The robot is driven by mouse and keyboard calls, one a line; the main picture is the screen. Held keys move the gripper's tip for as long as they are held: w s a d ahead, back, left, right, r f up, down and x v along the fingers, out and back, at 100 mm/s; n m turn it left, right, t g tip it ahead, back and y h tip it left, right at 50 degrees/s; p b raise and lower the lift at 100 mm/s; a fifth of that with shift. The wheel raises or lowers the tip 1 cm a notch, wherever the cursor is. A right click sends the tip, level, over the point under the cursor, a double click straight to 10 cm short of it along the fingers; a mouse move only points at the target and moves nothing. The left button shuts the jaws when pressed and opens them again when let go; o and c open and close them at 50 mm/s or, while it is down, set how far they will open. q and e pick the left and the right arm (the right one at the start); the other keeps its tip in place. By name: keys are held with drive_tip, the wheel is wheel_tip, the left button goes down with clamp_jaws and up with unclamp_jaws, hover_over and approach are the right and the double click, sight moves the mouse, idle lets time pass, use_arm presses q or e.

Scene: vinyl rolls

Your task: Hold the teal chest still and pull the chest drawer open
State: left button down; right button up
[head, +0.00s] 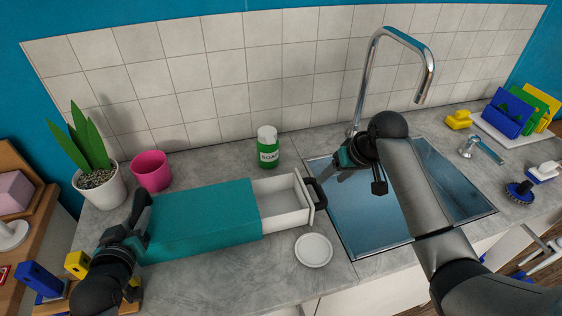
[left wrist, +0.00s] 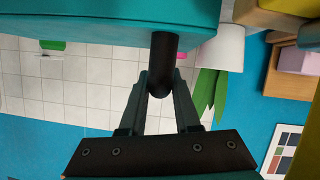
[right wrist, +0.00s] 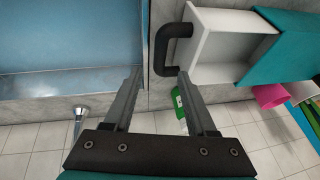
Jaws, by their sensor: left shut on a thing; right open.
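The teal chest (head: 205,217) lies on the grey counter. Its white drawer (head: 283,200) stands pulled out toward the right, and the inside I can see looks empty. A black handle (head: 317,193) is on the drawer's front; it also shows in the right wrist view (right wrist: 162,48). My left gripper (head: 143,222) is at the chest's left end, shut on a black handle (left wrist: 163,62) there. My right gripper (head: 345,168) is open and empty, to the right of the drawer handle and apart from it, over the sink's left edge.
The sink (head: 365,215) with a tall faucet (head: 372,75) is to the right. A soap bottle (head: 267,147) stands behind the drawer, and a white saucer (head: 313,250) lies in front. A pink cup (head: 151,171) and potted plant (head: 99,184) are at the back left.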

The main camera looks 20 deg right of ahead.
use_arm(q)
drive_tip(key=shift+s+f, duration=0.2)
drive_tip(key=shift+f, duration=0.3)
use_arm(e)
drive_tip(key=v, duration=0.5)
drive_tip(key=shift+s+r, duration=0.1)
use_arm(q)
drive_tip(key=shift+r+p, duration=0.3)
drive_tip(key=shift+p, duration=0.05)
use_arm(e)
drive_tip(key=shift+r, duration=0.3)
use_arm(q)
drive_tip(key=shift+w, duration=0.1)
drive_tip(key=c, duration=0.5)
unclamp_jaws()
drive_tip(key=shift+w+r, duration=0.1)
drive_tip(key=shift+r, duration=0.1)
drive_tip(key=shift+c, duration=0.2)
drive_tip(key=v, duration=1.2)
drive_tip(key=o, duration=0.5)
